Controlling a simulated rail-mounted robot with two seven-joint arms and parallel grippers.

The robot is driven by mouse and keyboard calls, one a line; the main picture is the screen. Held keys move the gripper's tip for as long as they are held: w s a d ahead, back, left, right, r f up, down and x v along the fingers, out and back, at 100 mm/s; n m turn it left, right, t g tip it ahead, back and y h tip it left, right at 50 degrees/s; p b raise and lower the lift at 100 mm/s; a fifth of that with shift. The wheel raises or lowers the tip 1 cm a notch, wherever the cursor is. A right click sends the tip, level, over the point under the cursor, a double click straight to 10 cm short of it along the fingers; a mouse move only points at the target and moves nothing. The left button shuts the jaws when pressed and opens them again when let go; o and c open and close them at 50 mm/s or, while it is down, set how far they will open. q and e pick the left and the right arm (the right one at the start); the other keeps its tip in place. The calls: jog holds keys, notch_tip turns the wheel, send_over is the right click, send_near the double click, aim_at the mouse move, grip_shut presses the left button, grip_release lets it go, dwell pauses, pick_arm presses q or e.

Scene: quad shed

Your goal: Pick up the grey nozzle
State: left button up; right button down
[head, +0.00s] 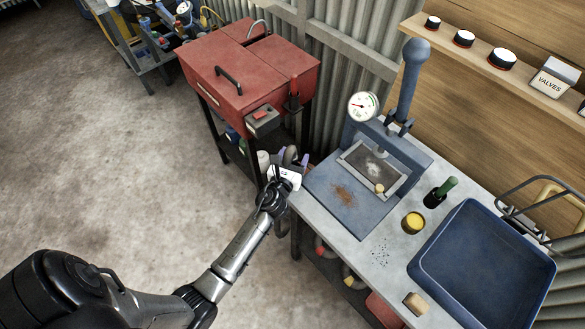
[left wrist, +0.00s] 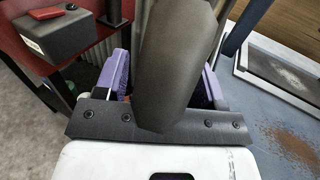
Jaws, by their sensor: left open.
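A dark grey, tapered, rounded piece, which looks like the grey nozzle (left wrist: 178,60), fills the upper middle of the left wrist view. Its lower end covers part of my gripper's black bracket. In the head view the nozzle (head: 290,154) is a small dark shape at the left edge of the workbench. My left gripper (head: 288,159) is there too, with its jaws open. In the left wrist view the purple fingers of the gripper (left wrist: 163,82) stand on both sides of the nozzle, and contact cannot be told. The fingertips are partly hidden. My right gripper is out of view.
The workbench (head: 376,255) carries a blue press (head: 345,205), a green bottle (head: 440,192), a yellow-topped tin (head: 412,222) and a blue tray (head: 485,262). A red cabinet (head: 250,75) stands close behind my gripper. The floor (head: 110,170) at left is clear.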

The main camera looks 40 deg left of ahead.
pick_arm(q)
jog(key=shift+w+a, duration=0.1)
jog(key=shift+w, duration=0.2)
jog(key=shift+c, duration=0.4)
jog(key=c, duration=0.9)
